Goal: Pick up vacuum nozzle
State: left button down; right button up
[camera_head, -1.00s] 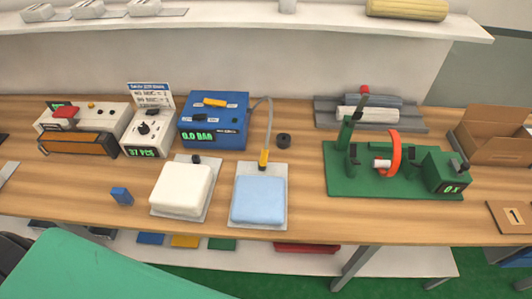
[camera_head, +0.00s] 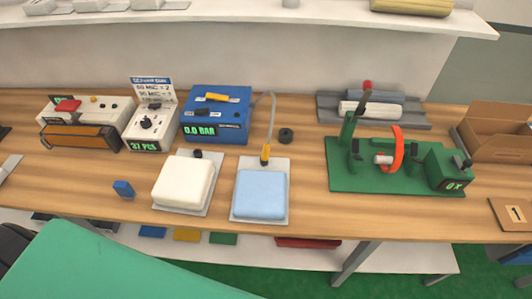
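The vacuum nozzle (camera_head: 265,155) looks like a small yellow and dark piece. It sits at the top edge of the light blue mattress (camera_head: 262,193), which lies on a grey plate. A grey hose (camera_head: 272,115) runs from it up to the blue vacuum box (camera_head: 217,114), whose display reads 0.0 BAR. A white mattress (camera_head: 184,182) lies on a similar plate to the left. Neither of my grippers shows in the view.
A green fixture (camera_head: 390,178) with an orange ring stands at the right, beside an open cardboard box (camera_head: 497,132). A small blue block (camera_head: 124,189) lies at the left front. A black round part (camera_head: 286,135) is near the hose. A teal surface (camera_head: 110,265) fills the lower left.

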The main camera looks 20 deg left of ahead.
aim_at(265, 157)
jog(key=i+l+u, duration=0.1)
jog(key=l+u, duration=0.2)
jog(key=l, duration=0.65)
jog(key=l+u, duration=0.3)
jog(key=l, duration=0.65)
